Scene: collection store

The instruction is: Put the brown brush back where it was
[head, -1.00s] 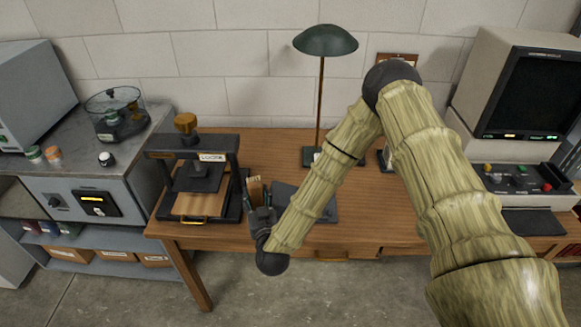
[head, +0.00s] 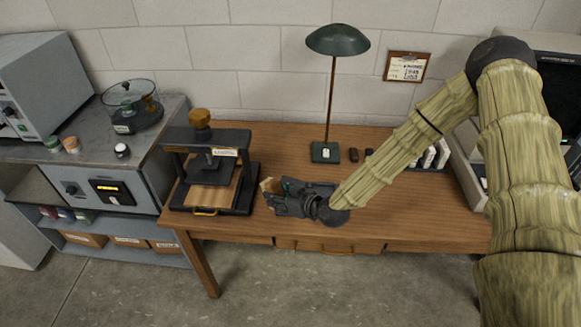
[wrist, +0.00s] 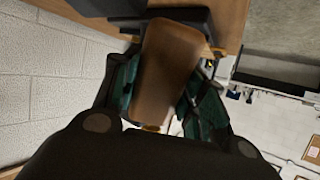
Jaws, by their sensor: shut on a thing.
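My gripper (head: 285,194) is shut on the brown brush (wrist: 166,62) and holds it above the wooden desk, just right of the black press. In the wrist view the brush's smooth brown body stands between my green-padded fingers. In the head view only a small brown end of the brush (head: 267,186) shows past my fingertips, and the rest is hidden by the gripper. Bristles cannot be made out. A small dark brown item (head: 353,155) and a black item (head: 369,153) sit on the desk right of the lamp's base.
The black press (head: 243,200) stands at the desk's left. A green lamp (head: 337,40) stands at the back. A rack with white items (head: 441,158) is partly behind my arm. A dark flat thing lies behind my gripper. The desk front right of my gripper (head: 400,215) is clear.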

